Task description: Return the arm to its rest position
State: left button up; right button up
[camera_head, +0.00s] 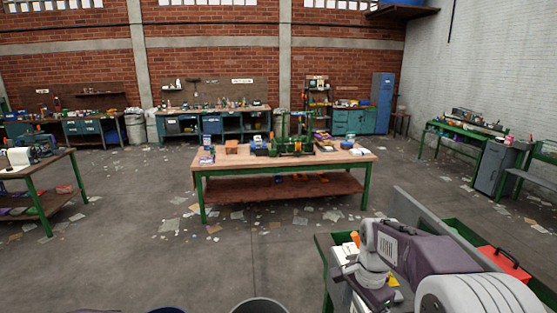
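My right arm (420,260) reaches in from the lower right, grey-purple and white, over a green-framed bench or belt. Its wrist end (372,268) points down near the bench's left end. The fingers are too small and covered to tell open from shut, or whether they hold anything. My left gripper is not in view.
Below my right arm, the green-framed bench (325,248) carries an orange item (355,239), a yellow item (394,281) and a red box (504,263). A round bin (260,306) stands at the bottom edge. A wooden-topped table (345,160) stands ahead; the floor between is open.

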jog(key=s+a+f+n+b, duration=0.2)
jog(key=s+f+n, duration=1)
jog(key=s+n, duration=0.1)
jog(key=shift+s+t, duration=0.3)
jog(key=shift+s, duration=0.5)
